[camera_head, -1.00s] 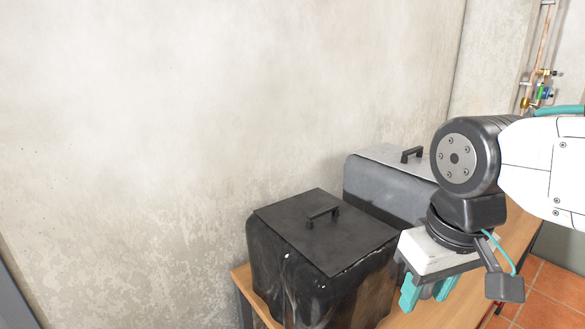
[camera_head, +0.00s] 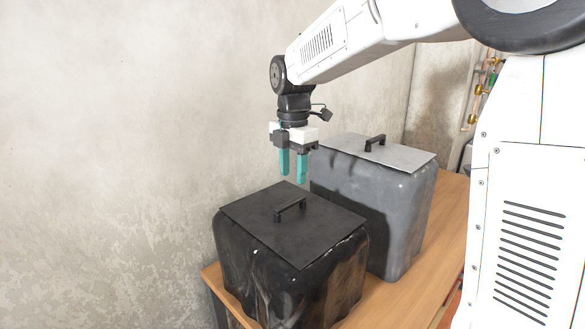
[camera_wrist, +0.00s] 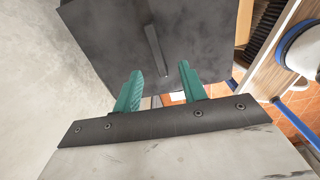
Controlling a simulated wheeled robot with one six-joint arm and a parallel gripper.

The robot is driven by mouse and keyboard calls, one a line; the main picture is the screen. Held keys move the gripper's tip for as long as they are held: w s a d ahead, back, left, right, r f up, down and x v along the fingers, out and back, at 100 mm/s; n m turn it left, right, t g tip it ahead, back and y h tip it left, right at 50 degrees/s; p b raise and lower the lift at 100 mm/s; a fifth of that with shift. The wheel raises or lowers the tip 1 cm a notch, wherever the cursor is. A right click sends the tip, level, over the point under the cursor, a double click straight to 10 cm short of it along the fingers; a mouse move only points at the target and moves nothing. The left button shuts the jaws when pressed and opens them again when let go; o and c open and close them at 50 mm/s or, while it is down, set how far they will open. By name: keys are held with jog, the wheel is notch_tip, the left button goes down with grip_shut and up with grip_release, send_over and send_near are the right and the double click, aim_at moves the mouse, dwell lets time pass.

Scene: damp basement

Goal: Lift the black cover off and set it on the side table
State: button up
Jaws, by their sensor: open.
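The black cover (camera_head: 260,224) lies flat on top of a dark, glossy bin (camera_head: 290,285) and has a black bar handle (camera_head: 291,208) in its middle. My gripper (camera_head: 293,180) is open and empty, pointing down above the far edge of the cover, apart from the handle. In the wrist view the cover (camera_wrist: 190,40) fills the upper middle, with its handle (camera_wrist: 155,48) ahead of the two teal fingers (camera_wrist: 160,95). The side table is not clearly identifiable in these frames.
A grey bin (camera_head: 375,215) with a grey lid (camera_head: 385,152) and its own handle stands close behind the black-covered bin. Both stand on a wooden bench (camera_head: 400,295) against a bare wall (camera_head: 120,150). Pipes (camera_head: 478,95) run up the wall at right.

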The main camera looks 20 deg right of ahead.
aim_at(292, 201)
jog(key=shift+w+f, duration=0.25)
jog(key=shift+w, duration=0.1)
jog(key=shift+f+n, duration=0.3)
jog(key=shift+f, duration=0.05)
notch_tip(292, 201, down, 7)
jog(key=shift+r, duration=0.1)
grip_shut()
